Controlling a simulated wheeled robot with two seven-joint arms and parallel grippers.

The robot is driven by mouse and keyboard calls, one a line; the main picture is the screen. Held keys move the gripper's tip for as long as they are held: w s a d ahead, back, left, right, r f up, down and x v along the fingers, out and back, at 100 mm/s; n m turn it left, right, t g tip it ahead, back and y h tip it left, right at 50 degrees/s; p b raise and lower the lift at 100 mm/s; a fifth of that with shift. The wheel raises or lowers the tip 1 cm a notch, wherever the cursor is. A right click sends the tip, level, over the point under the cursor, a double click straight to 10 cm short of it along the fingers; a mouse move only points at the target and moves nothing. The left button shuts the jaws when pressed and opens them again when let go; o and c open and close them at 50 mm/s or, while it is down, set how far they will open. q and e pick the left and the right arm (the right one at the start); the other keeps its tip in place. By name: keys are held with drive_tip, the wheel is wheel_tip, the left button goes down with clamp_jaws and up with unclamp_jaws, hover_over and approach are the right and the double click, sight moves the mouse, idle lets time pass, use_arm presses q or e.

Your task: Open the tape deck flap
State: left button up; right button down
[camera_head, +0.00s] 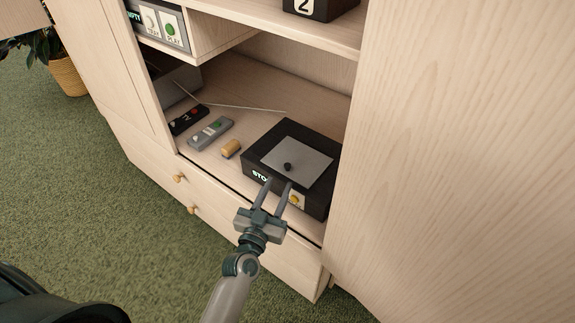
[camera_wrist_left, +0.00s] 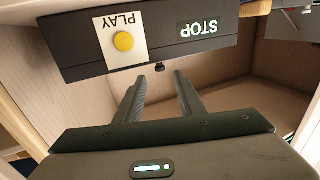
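The tape deck (camera_head: 258,166) is a black box on the cabinet shelf, with a grey flap (camera_head: 309,163) lying flat and closed on top. A small dark knob (camera_head: 288,167) stands on the flap. My left gripper (camera_head: 281,182) is open and empty at the deck's front edge, short of the knob. In the left wrist view, which is upside down, the deck front (camera_wrist_left: 75,50) shows a yellow PLAY button (camera_wrist_left: 123,41) and STOP lettering. My right gripper is not in view.
Left of the deck lie a wooden cylinder (camera_head: 231,148), a grey remote (camera_head: 211,133) with a green button and a black one (camera_head: 188,119). A thin rod (camera_head: 240,107) lies behind. The cabinet's right panel (camera_head: 455,150) stands close beside the deck. Drawers with knobs are below.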

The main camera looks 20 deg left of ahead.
sight(286, 169)
use_arm(q)
drive_tip(key=w, duration=0.9)
drive_tip(key=shift+w+d, duration=0.1)
drive_tip(key=shift+d, duration=0.05)
drive_tip(key=shift+c, duration=0.3)
clamp_jaws()
